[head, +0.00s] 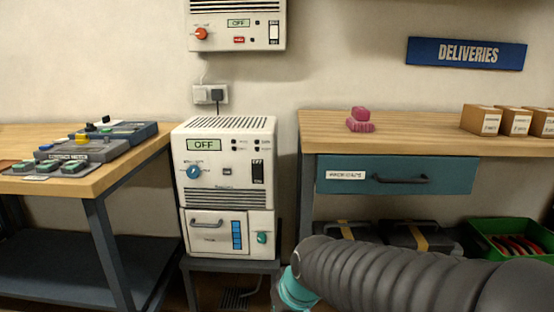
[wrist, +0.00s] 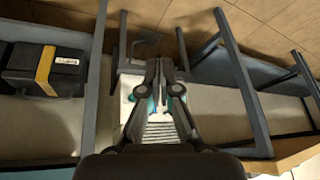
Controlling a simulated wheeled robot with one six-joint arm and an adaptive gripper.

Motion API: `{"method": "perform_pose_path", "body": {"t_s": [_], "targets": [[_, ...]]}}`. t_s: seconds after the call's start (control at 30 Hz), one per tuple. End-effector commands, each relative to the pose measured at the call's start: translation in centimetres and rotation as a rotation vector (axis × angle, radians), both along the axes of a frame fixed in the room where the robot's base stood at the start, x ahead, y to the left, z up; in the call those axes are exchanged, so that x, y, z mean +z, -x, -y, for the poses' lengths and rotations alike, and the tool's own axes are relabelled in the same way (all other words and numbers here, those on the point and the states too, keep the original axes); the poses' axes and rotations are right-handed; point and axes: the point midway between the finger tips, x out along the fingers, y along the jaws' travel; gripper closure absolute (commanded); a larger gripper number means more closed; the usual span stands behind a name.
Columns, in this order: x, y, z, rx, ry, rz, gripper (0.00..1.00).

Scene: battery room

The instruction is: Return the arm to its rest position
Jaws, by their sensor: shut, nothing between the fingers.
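My arm (head: 400,275) crosses the lower right of the head view, in front of the right bench. My gripper is outside the head view. In the wrist view my gripper (wrist: 160,65) points away from the camera with its two fingers together, shut and empty. Behind the fingers is a pale unit with grey slats (wrist: 160,132), partly hidden by them.
A white charger cabinet (head: 225,150) reading OFF stands between the left bench (head: 120,165) and the right bench (head: 400,130). A teal drawer (head: 340,186) sits under the right bench top. Black cases with yellow straps (wrist: 45,70) and a green crate (head: 485,228) are below.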

Motion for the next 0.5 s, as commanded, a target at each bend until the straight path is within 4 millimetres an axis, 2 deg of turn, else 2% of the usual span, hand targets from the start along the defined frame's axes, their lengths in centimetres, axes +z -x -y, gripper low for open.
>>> {"method": "perform_pose_path", "body": {"t_s": [0.03,0.1,0.3,0.5], "targets": [[0.7,1.8,2.0,-0.055,0.009,-0.033,1.0],[1.2,4.2,4.4,-0.129,0.028,-0.079,1.0],[3.0,9.7,10.3,-0.271,0.084,-0.101,1.0],[5.5,11.7,13.5,-0.363,0.076,0.003,1.0]]}}
